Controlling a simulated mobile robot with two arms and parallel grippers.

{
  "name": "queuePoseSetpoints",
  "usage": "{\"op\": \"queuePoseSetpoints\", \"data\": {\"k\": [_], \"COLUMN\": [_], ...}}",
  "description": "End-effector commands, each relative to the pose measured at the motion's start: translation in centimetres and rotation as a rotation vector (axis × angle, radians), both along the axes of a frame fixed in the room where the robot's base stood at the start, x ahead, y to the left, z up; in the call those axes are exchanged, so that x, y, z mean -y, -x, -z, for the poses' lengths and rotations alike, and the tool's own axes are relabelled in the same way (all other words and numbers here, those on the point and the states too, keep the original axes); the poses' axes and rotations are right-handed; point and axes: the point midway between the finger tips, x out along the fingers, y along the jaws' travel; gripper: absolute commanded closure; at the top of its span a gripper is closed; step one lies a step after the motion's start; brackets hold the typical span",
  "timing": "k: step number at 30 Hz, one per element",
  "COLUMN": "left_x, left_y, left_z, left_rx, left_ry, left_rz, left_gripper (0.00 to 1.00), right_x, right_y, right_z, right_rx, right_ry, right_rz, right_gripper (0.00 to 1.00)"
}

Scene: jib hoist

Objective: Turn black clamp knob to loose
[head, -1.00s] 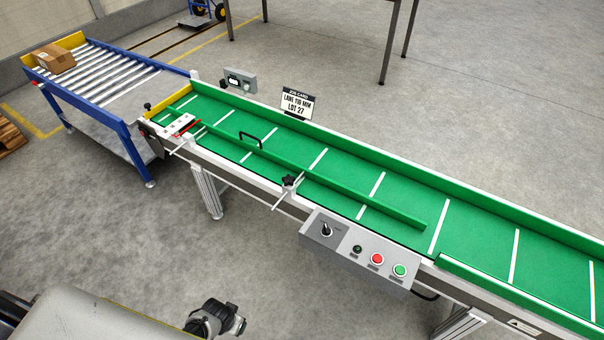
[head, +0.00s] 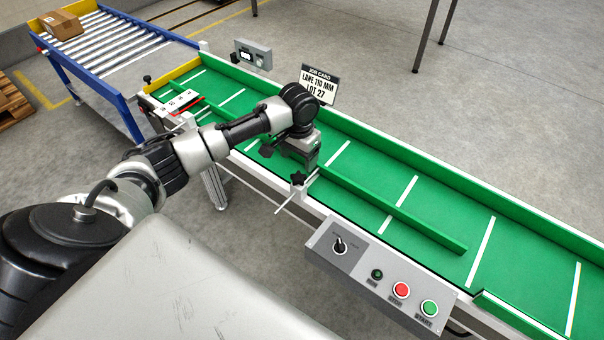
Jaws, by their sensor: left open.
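The black clamp knob (head: 298,179) is a small star-shaped knob on the near rail of the green conveyor, at the end of a thin metal rod. My left gripper (head: 308,168) reaches in from the left and points down just above and beside the knob. It is open, and its fingertips are small and partly hidden, so I cannot tell whether they touch the knob. The green guide bar (head: 395,210) runs along the belt beside the knob. My right gripper is not in view.
A grey control box (head: 375,270) with a switch and red and green buttons is on the near side, right of the knob. A job card (head: 318,85) stands at the far rail. A roller table (head: 105,45) with a carton (head: 62,24) is at upper left.

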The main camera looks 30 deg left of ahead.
Motion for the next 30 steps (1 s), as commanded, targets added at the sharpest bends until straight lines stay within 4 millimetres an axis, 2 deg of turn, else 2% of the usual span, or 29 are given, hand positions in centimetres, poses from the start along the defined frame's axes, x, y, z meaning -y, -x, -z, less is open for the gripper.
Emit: {"op": "queuePoseSetpoints", "data": {"k": [1,3,9,15,23,30], "left_x": [0.0,0.0,0.0,0.0,0.0,0.0], "left_y": [0.1,0.1,0.0,0.0,0.0,0.0], "left_z": [1.4,2.8,5.8,7.1,7.1,7.1], "left_rx": [-0.004,-0.002,0.000,0.001,0.001,0.002], "left_ry": [0.000,0.001,0.001,0.000,0.000,0.000], "left_rz": [0.000,-0.001,-0.001,0.000,0.001,0.000], "left_gripper": [0.31,0.31,0.31,0.31,0.31,0.66], "right_x": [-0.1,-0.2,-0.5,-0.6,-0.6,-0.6], "right_y": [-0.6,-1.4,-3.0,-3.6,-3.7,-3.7], "right_z": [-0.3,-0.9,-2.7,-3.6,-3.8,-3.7], "right_rx": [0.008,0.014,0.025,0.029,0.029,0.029], "right_ry": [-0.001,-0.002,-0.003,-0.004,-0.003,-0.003], "right_rz": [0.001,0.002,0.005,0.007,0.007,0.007], "right_gripper": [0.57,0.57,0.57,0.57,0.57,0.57]}}
